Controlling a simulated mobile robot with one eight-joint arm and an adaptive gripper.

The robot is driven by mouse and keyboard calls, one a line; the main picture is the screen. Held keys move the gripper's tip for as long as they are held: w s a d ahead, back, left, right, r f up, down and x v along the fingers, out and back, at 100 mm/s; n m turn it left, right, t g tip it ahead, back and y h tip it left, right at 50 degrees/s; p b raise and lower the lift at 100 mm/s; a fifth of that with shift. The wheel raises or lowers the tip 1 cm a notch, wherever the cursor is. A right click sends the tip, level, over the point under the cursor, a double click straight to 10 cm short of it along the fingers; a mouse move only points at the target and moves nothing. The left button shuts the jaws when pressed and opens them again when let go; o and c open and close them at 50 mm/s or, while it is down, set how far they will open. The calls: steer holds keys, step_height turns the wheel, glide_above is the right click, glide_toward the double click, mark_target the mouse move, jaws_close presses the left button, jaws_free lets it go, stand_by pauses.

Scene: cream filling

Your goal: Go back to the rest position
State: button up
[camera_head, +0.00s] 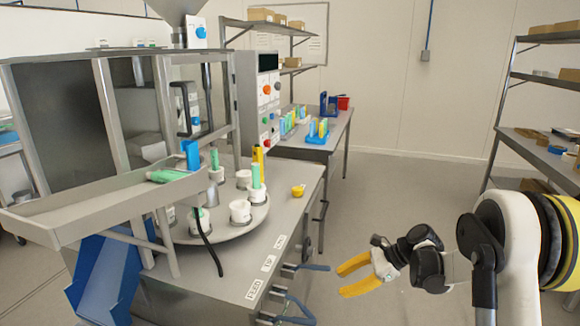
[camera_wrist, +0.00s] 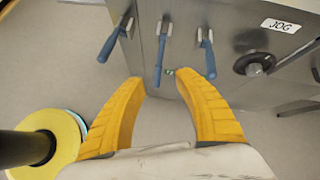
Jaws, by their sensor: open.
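My gripper (camera_head: 352,277) has two yellow fingers and stands open and empty. In the head view it hangs over the floor, right of the machine's front corner and apart from it. In the wrist view the open fingers of my gripper (camera_wrist: 165,95) point toward the blue-handled levers (camera_wrist: 160,62) on the machine's side, with nothing between the fingertips. My arm reaches in from the right side of the head view.
The filling machine (camera_head: 285,215) carries a round turntable (camera_head: 215,233) with white cups and green tubes. A metal tray (camera_head: 90,212) juts out left. A table (camera_head: 330,132) with coloured holders stands behind. Shelves (camera_head: 540,135) stand at right. Floor (camera_head: 400,190) between is clear.

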steer(key=s+a+r+n+t+h, duration=0.15)
steer(key=s+r+n+h, duration=0.45)
steer(key=s+r, duration=0.6)
steer(key=s+d+r+n+t+h, duration=0.1)
steer(key=s+d+n+t, duration=0.1)
steer(key=s+n, duration=0.3)
steer(key=s+d+r+n+t+h, duration=0.1)
steer(key=s+d+n+h, duration=0.1)
steer(key=s+n, duration=0.4)
steer(key=s, duration=0.5)
steer(key=shift+s+d+r+t+h, duration=0.2)
steer(key=shift+s+r+t+h, duration=0.1)
steer(key=shift+s+r+t, duration=0.1)
